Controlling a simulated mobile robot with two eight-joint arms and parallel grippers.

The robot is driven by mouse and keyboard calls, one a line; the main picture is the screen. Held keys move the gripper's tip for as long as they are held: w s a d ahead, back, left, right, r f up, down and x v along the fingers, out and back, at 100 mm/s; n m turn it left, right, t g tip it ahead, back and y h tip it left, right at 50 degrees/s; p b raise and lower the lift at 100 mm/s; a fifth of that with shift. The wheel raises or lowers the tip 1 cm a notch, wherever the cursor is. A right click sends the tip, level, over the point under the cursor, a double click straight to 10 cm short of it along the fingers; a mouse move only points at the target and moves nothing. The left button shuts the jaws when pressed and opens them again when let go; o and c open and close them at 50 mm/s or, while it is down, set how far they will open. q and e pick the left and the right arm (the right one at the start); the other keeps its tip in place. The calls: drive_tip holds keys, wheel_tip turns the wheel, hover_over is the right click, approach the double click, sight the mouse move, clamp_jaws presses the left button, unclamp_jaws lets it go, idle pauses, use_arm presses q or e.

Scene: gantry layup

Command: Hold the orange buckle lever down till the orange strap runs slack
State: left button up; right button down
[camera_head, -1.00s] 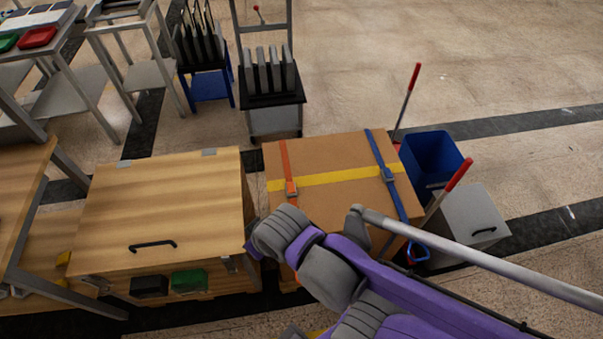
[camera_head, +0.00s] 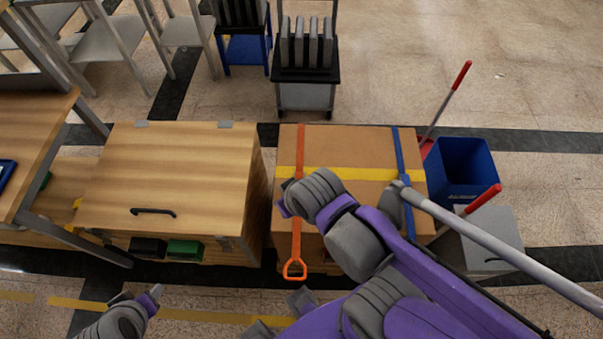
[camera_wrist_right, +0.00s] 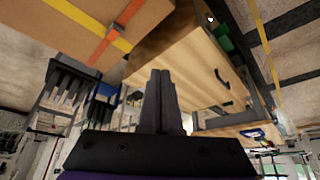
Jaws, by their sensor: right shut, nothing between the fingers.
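The orange strap (camera_head: 299,155) runs over the cardboard box (camera_head: 340,142) and hangs down its front to an orange loop (camera_head: 295,268). My right wrist covers the orange buckle's place in the head view, so its lever is hidden there. In the right wrist view, the orange strap (camera_wrist_right: 127,13) crosses yellow tape near a small buckle (camera_wrist_right: 113,29); the lever is too small to make out. My right gripper (camera_wrist_right: 162,75) is shut and empty, apart from the strap in that view. My left gripper (camera_head: 153,293) is low at the left; its jaw state is unclear.
A blue strap (camera_head: 402,155) crosses the box's right side. A wooden cabinet (camera_head: 170,170) with a black handle stands left of it. A blue bin (camera_head: 462,172) and grey box (camera_head: 490,240) stand right. A rack cart (camera_head: 306,75) stands behind.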

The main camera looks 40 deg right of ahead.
drive_tip(key=n+g+b, duration=0.5)
drive_tip(key=n+b, duration=0.4)
drive_tip(key=n, duration=0.1)
hover_over(299, 176)
drive_tip(key=s+a, duration=0.1)
wheel_tip(299, 176, down, 9)
drive_tip(key=shift+s, duration=0.2)
drive_tip(key=shift+a, duration=0.1)
wheel_tip(299, 176, down, 14)
drive_tip(key=shift+b, duration=1.15)
